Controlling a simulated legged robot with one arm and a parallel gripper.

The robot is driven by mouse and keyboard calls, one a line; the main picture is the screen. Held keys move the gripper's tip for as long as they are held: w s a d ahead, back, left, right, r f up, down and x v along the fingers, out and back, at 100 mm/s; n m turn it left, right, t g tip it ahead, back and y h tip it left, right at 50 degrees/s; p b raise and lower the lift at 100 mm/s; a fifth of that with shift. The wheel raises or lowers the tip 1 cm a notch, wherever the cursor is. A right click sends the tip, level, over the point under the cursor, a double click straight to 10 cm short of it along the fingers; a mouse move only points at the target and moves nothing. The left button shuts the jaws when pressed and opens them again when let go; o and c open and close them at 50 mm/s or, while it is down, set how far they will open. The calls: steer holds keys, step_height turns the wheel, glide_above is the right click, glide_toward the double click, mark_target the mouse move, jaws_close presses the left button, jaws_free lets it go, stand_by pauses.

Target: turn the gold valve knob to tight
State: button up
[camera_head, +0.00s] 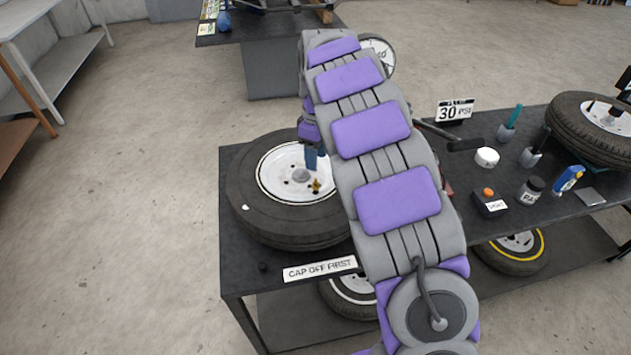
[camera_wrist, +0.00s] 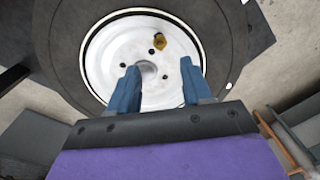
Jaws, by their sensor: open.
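The gold valve knob (camera_head: 316,186) sits on the white hub of the wheel lying flat at the bench's left end. It also shows in the wrist view (camera_wrist: 160,41), upper middle, beyond the fingertips. The wheel's black tire (camera_head: 262,218) surrounds the white rim (camera_wrist: 115,50). My gripper (camera_wrist: 158,76) has two blue fingers spread apart with nothing between them. In the head view, a blue finger of my gripper (camera_head: 312,158) shows above the hub, just up from the knob. My purple and grey arm hides the right part of the wheel.
A sign reading "CAP OFF FIRST" (camera_head: 319,269) stands at the bench's front edge. Right of my arm are a "30 PSI" sign (camera_head: 455,111), a white round item (camera_head: 486,157), a box with an orange button (camera_head: 489,200), a dark jar (camera_head: 531,189) and another tire (camera_head: 590,130).

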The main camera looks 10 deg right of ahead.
mark_target(316, 179)
step_height(316, 179, down, 9)
steer(key=shift+s+a+r+b, duration=0.1)
steer(key=shift+s+b, duration=0.05)
steer(key=shift+b, duration=0.75)
jaws_close()
